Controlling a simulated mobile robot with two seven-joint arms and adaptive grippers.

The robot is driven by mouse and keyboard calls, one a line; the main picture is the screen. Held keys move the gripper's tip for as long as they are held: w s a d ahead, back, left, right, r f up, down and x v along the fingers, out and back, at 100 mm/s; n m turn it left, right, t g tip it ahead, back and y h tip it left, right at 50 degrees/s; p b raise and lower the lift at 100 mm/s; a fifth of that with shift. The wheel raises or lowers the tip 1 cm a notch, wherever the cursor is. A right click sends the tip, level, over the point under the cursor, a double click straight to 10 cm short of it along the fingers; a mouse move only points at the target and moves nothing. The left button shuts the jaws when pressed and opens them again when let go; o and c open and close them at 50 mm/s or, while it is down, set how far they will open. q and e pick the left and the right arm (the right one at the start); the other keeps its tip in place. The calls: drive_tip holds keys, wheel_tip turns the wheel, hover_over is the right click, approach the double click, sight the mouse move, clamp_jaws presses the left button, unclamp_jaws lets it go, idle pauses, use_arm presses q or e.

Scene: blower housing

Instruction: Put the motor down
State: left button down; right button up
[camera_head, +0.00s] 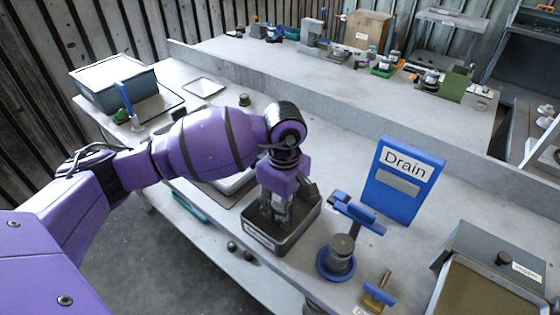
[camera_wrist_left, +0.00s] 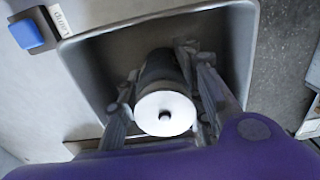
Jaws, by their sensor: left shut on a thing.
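The motor (camera_wrist_left: 165,108) shows in the left wrist view as a dark cylinder with a white round end face and a small dark shaft at its centre. My left gripper (camera_wrist_left: 165,120) is shut on it, with one finger on each side. The motor is inside or just over a grey open tray (camera_wrist_left: 245,50); I cannot tell whether it touches the bottom. In the head view my left gripper (camera_head: 274,210) points down into the same dark tray (camera_head: 290,245), and its fingers mostly hide the motor. My right gripper is not in view.
A blue "Drain" sign (camera_head: 402,180) stands right of the tray. A blue-based fixture with a dark cylinder (camera_head: 342,255) stands close to the tray's right side. A grey bin (camera_head: 495,275) is at the front right.

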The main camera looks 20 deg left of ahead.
use_arm(q)
drive_tip(key=shift+f, duration=0.1)
drive_tip(key=c, duration=1.2)
unclamp_jaws()
drive_tip(key=shift+r, duration=0.3)
wheel_tip(320, 180, up, 12)
drive_tip(key=shift+f, duration=0.15)
drive_tip(key=shift+f, duration=0.1)
